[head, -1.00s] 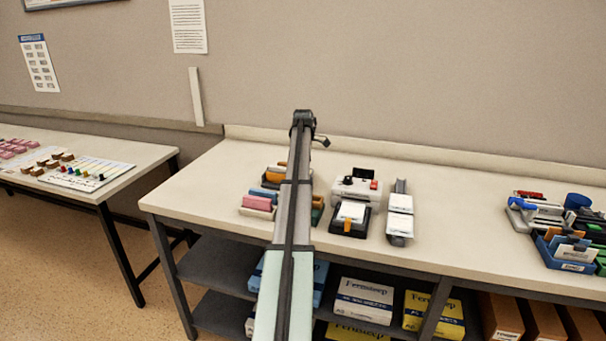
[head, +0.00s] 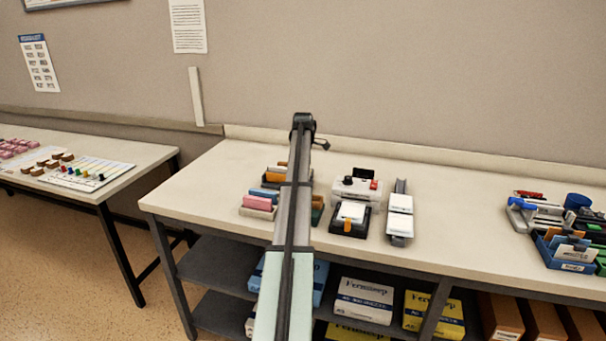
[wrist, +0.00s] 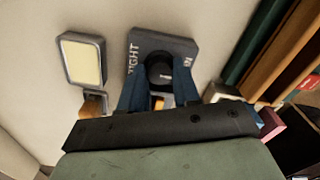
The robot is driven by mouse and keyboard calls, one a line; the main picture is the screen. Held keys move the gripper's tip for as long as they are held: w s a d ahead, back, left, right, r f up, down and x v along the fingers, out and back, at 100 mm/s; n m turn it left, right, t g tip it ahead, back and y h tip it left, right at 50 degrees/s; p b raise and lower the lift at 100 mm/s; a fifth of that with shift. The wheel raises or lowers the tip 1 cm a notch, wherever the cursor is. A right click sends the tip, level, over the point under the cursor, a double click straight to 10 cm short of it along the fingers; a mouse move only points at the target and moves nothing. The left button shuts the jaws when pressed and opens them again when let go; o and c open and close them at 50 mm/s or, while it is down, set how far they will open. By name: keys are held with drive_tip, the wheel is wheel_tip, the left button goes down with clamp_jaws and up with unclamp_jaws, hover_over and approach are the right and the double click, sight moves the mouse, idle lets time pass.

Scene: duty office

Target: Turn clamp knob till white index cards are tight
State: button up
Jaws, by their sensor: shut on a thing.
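In the wrist view, a round black knob (wrist: 159,68) stands on a dark grey block (wrist: 178,42) with pale lettering, partly readable as "TIGHT". My gripper (wrist: 160,82) has its two blue fingers closed on the knob's sides. A pale cream card-like face (wrist: 83,62) sits in a grey frame left of the block; I cannot tell whether it is the white index cards or how tight they are. In the head view my arm covers the knob and block, and my fingertips are hidden.
In the head view, card trays (head: 259,204) stand left of my arm. A black holder with white cards (head: 350,215) and a grey holder (head: 399,226) stand to its right. Organisers (head: 575,251) are at the far right. The bench (head: 470,225) has free room between.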

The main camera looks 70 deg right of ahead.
drive_tip(key=shift+c, duration=0.6)
drive_tip(key=shift+m, duration=0.3)
drive_tip(key=m, duration=1)
drive_tip(key=shift+m, duration=1.9)
